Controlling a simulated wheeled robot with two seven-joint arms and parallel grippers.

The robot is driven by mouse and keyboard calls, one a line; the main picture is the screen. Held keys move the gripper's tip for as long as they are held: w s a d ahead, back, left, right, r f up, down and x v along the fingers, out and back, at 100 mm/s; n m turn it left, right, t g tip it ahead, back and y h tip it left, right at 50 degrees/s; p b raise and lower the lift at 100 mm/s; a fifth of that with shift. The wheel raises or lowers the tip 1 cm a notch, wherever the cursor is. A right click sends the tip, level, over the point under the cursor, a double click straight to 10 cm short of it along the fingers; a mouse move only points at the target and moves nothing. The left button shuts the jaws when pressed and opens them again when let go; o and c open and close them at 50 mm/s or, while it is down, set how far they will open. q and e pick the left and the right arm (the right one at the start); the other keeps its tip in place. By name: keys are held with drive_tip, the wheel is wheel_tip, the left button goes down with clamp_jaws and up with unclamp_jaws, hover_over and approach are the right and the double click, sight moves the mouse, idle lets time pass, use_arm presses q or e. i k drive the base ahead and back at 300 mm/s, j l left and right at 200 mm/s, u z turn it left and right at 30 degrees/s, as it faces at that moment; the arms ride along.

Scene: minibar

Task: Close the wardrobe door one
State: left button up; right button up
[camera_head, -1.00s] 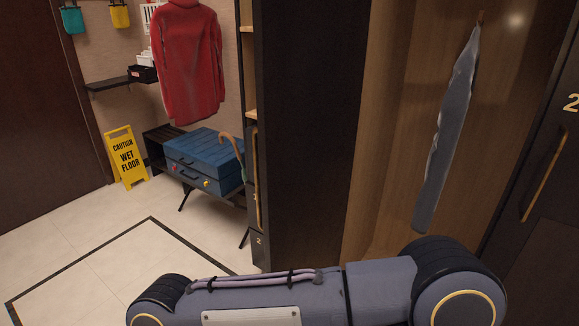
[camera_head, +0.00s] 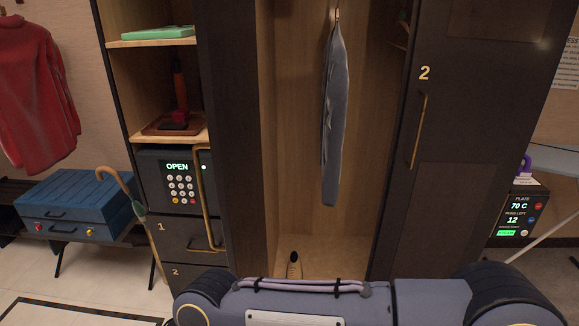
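The wardrobe (camera_head: 295,130) stands in front of me with its left part open, showing a light wood interior. A dark upright panel (camera_head: 232,140), apparently door one standing open, is seen nearly edge-on at the left of the opening. A gold handle (camera_head: 203,195) shows at its left side. The door marked 2 (camera_head: 455,170), with its own gold handle (camera_head: 418,130), covers the right part. One of my arm links crosses the bottom of the view. Neither gripper is in view.
A grey garment (camera_head: 333,115) hangs inside, above a dark shoe-like item (camera_head: 294,265). Left are shelves, an open-reading safe (camera_head: 180,180), drawers (camera_head: 187,235), a cane (camera_head: 125,190) and a blue suitcase (camera_head: 75,200). A display unit (camera_head: 520,212) stands at right.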

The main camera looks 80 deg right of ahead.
sight(226, 30)
drive_tip(key=i+z, duration=0.15)
drive_tip(key=z, duration=0.3)
drive_tip(key=i+z, duration=0.15)
drive_tip(key=z, duration=0.3)
drive_tip(key=i+j+z, duration=0.1)
drive_tip(key=z, duration=0.4)
drive_tip(key=i+j+z, duration=0.15)
drive_tip(key=z, duration=0.3)
drive_tip(key=i+j+z, duration=0.1)
drive_tip(key=z, duration=0.35)
drive_tip(key=j+z, duration=0.3)
drive_tip(key=z, duration=0.15)
drive_tip(key=i+j+z, duration=0.25)
drive_tip(key=z, duration=0.15)
drive_tip(key=j+z, duration=0.1)
drive_tip(key=j, duration=0.3)
drive_tip(key=i+j, duration=0.15)
drive_tip(key=j, duration=0.25)
drive_tip(key=l, duration=0.35)
drive_tip(key=i+z, duration=0.05)
